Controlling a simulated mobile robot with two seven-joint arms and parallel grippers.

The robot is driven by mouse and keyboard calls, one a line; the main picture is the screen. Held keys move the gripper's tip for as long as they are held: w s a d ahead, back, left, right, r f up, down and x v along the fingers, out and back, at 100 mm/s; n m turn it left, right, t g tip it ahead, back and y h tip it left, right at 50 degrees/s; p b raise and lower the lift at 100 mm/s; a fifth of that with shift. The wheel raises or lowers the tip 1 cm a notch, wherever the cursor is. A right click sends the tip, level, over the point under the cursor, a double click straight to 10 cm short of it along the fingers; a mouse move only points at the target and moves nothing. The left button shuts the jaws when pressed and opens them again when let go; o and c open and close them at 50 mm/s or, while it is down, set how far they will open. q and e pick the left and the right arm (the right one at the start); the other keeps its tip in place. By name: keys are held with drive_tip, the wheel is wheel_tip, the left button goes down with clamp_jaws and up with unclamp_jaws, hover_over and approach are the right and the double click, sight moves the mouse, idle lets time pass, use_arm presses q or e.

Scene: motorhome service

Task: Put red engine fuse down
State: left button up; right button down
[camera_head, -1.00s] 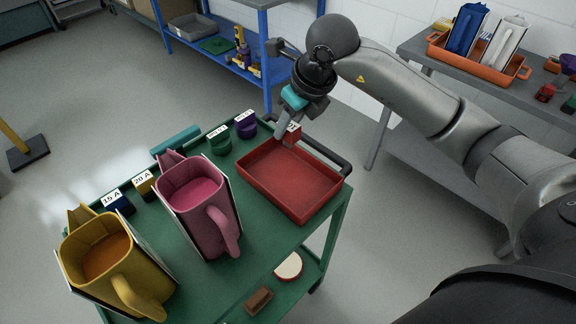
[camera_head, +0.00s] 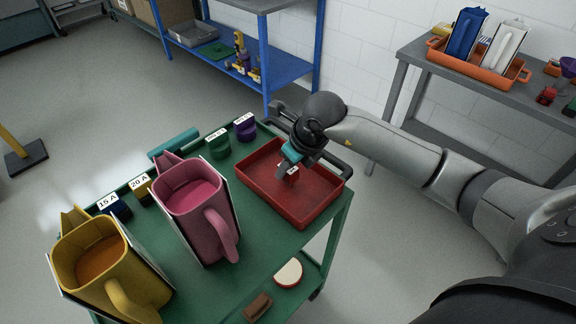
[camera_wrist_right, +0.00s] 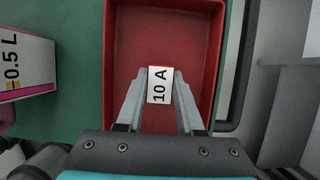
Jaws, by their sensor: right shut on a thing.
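The red engine fuse (camera_wrist_right: 160,86) shows its white "10 A" label in the right wrist view. My right gripper (camera_wrist_right: 160,98) is shut on it, with one finger on each side. In the head view the right gripper (camera_head: 285,171) is over the red tray (camera_head: 318,211), low and near its far side. In the wrist view the red tray (camera_wrist_right: 124,28) lies behind the fuse. I cannot tell whether the fuse touches the tray floor. The fuse's red body is mostly hidden by the label and fingers. My left gripper is not in view.
The tray sits on a green cart (camera_head: 262,250). Left of it stand a pink jug (camera_head: 192,215) and a yellow jug (camera_head: 100,260). Fuses labelled 15 A (camera_head: 118,211) and 20 A (camera_head: 142,193), plus a green (camera_head: 218,148) and a purple one (camera_head: 245,131), line the far edge.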

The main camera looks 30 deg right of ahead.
drive_tip(key=shift+f, duration=0.1)
drive_tip(key=c, duration=0.5)
unclamp_jaws()
drive_tip(key=shift+c, duration=0.2)
drive_tip(key=shift+r, duration=0.25)
drive_tip(key=p+v, duration=0.1)
drive_tip(key=v, duration=1)
drive_tip(key=shift+s+r+p, duration=0.25)
drive_tip(key=shift+r+p, duration=0.1)
drive_tip(key=shift+d, duration=0.1)
